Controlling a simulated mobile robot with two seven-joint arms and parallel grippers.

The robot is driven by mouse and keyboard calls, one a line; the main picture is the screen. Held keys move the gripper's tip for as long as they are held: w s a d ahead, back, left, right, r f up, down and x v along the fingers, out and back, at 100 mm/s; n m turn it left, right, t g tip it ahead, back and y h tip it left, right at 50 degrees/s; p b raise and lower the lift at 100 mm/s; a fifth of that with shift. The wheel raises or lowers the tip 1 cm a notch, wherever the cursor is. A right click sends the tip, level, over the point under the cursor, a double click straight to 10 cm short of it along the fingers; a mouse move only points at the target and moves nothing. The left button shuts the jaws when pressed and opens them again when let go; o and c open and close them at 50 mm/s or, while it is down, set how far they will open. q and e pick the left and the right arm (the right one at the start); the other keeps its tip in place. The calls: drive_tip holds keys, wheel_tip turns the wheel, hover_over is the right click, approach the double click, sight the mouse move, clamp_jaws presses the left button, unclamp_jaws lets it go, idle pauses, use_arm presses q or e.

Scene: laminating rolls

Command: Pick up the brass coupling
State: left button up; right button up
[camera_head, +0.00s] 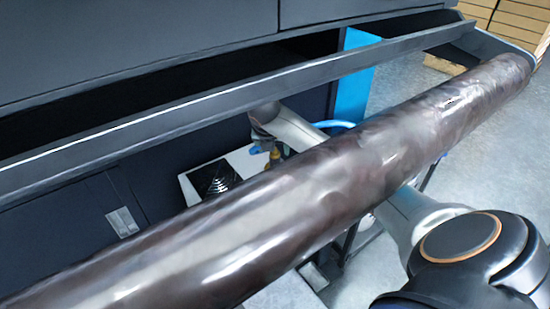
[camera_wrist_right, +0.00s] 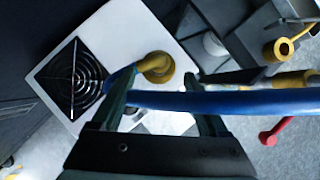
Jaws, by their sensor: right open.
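A round brass piece (camera_wrist_right: 156,66), which looks like the brass coupling, sits on a white surface (camera_wrist_right: 120,35) in the right wrist view. My right gripper (camera_wrist_right: 160,79) is open, with its fingertips on either side of the piece in the picture. I cannot tell whether they touch it. A blue hose (camera_wrist_right: 240,102) crosses in front of the fingers. In the head view the right gripper (camera_head: 273,149) is small beyond the roll, with a brass-coloured spot (camera_head: 275,155) by it. My left gripper is not in view.
A long, glossy dark roll (camera_head: 290,195) spans the head view, with my right arm passing beneath it. A dark machine rail (camera_head: 230,90) runs behind. A black grille (camera_wrist_right: 74,78) lies beside the brass piece. Another brass-yellow ring (camera_wrist_right: 277,50) and a red item (camera_wrist_right: 275,130) are at right.

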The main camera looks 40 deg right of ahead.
sight(275, 156)
drive_tip(key=b+x, duration=0.2)
drive_tip(key=x, duration=0.4)
drive_tip(key=shift+w+d+f, duration=0.1)
drive_tip(key=shift+w+f, duration=0.1)
drive_tip(key=shift+f, duration=0.15)
drive_tip(key=shift+c, duration=0.2)
clamp_jaws()
